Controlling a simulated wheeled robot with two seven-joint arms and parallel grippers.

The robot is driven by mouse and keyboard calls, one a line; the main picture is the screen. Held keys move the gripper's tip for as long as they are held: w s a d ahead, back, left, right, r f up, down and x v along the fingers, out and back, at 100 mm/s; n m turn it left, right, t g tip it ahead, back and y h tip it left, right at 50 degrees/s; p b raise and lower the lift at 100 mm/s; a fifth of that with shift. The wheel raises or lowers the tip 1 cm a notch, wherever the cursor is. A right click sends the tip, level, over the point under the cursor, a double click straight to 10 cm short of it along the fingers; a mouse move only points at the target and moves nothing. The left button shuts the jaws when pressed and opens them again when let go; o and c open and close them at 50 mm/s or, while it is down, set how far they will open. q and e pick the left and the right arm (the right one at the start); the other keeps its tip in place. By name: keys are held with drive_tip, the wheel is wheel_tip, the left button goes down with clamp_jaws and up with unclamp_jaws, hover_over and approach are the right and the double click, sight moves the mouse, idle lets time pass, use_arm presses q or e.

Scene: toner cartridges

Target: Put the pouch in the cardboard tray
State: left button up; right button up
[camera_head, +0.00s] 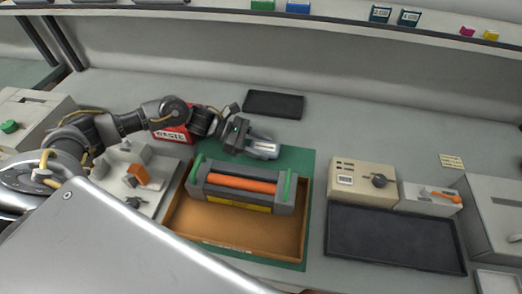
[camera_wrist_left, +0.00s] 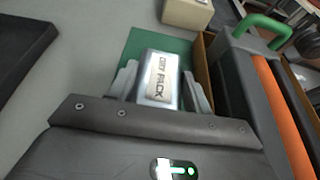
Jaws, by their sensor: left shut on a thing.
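The pouch is a small silver packet with a pale label reading something like "DRY PACK" (camera_wrist_left: 158,74). It also shows in the head view as a silver pouch (camera_head: 264,150). My left gripper (camera_head: 258,145) is shut on it, one finger on each side in the left wrist view. The gripper holds it over the green mat, just behind the cardboard tray (camera_head: 238,238). The tray is brown and open, and a grey toner cartridge (camera_head: 241,187) with an orange roller and green end handles lies in its rear part. My right gripper is not in view.
The front of the tray is bare. A grey fixture with an orange part (camera_head: 138,175) stands left, beside a red waste box (camera_head: 172,135). A beige device (camera_head: 362,182) and dark tray (camera_head: 392,236) lie right. A black tray (camera_head: 273,104) lies behind the gripper.

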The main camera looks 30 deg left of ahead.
use_arm(q)
wheel_tip(320, 180, down, 2)
drive_tip(key=shift+f+p, duration=0.1)
drive_tip(key=shift+p, duration=0.45)
drive_tip(key=shift+f, duration=0.3)
drive_tip(key=shift+f+b, duration=0.25)
drive_tip(key=shift+b, duration=0.15)
drive_tip(key=o, duration=0.9)
drive_tip(key=shift+o, duration=0.2)
drive_tip(key=shift+r, duration=0.15)
